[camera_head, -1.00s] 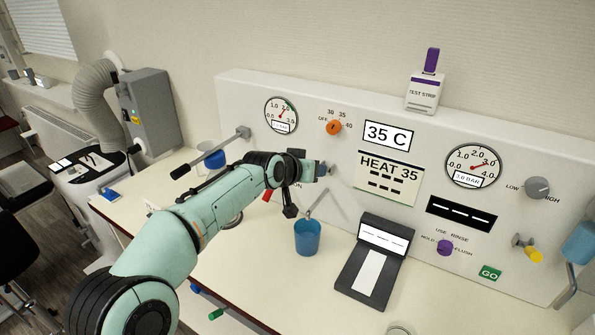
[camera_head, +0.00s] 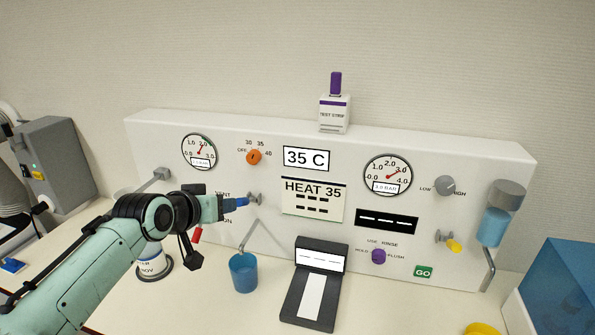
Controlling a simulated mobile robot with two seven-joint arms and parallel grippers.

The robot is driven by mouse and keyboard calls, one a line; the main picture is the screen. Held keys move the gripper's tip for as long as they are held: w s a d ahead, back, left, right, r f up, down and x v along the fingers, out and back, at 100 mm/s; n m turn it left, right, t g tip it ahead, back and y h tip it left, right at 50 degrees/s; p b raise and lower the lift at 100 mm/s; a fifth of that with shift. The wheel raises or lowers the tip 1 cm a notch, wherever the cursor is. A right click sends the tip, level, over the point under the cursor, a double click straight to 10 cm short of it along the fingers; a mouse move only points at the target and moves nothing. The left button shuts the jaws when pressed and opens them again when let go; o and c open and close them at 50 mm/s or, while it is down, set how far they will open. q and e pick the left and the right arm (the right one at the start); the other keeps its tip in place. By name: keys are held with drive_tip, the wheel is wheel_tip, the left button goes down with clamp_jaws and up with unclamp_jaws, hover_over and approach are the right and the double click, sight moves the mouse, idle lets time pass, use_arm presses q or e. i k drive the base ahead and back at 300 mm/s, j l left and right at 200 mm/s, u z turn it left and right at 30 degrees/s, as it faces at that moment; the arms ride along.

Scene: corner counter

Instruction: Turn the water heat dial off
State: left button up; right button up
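The water heat dial is the orange knob (camera_head: 254,157) on the upper left of the white panel (camera_head: 150,128), with OFF, 30, 35 and 40 marked around it. Its pointer seems to be near the upper side; the exact mark is too small to tell. The display (camera_head: 306,158) beside it reads 35 C. My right gripper is out of view.
A blue cup (camera_head: 243,272) stands on the counter under the tap. A dark device (camera_head: 316,282) lies right of it. A purple knob (camera_head: 378,256), grey knob (camera_head: 445,185) and two gauges are on the panel. A test strip box (camera_head: 334,113) stands on top.

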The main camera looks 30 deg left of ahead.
sight(254, 155)
drive_tip(key=k+l, duration=0.15)
drive_tip(key=k, duration=0.35)
drive_tip(key=k+l, duration=0.2)
drive_tip(key=k, duration=0.25)
